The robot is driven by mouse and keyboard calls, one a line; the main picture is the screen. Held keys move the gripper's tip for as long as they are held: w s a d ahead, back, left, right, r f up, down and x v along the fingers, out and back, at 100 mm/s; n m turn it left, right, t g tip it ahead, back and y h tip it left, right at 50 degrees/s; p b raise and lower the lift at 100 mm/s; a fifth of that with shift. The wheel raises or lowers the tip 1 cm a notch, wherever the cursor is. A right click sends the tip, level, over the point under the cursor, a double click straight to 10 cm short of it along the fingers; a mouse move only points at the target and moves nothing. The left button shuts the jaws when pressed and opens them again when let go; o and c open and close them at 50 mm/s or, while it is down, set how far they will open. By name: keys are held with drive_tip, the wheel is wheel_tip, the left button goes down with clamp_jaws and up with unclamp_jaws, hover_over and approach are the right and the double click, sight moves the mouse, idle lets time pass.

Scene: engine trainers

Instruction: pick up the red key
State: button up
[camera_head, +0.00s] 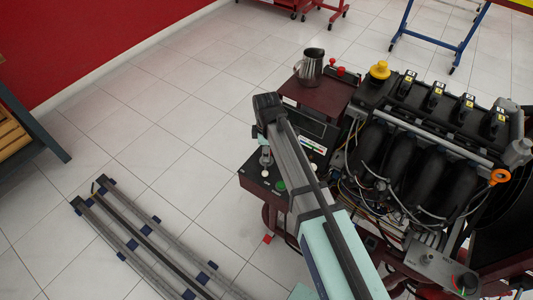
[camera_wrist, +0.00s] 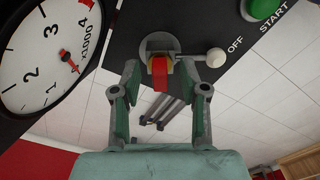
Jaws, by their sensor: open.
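The red key (camera_wrist: 160,76) shows in the wrist view, set in a round metal switch (camera_wrist: 158,43) on the dark panel (camera_wrist: 121,38). My gripper (camera_wrist: 159,67) is open, with one finger on each side of the key. Gaps show between the key and both fingers, so nothing is held. In the head view my gripper is small over the control panel beside the engine, and I cannot make out the key there.
A white ball knob (camera_wrist: 216,58) stands close to the right finger, near the OFF label. A green START button (camera_wrist: 262,8) and a round gauge (camera_wrist: 42,50) are nearby. The engine (camera_head: 420,150) stands right; a metal jug (camera_head: 311,67) is on the trainer's top.

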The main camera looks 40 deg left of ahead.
drive_tip(key=shift+c, duration=0.4)
clamp_jaws()
drive_tip(key=shift+r, duration=0.1)
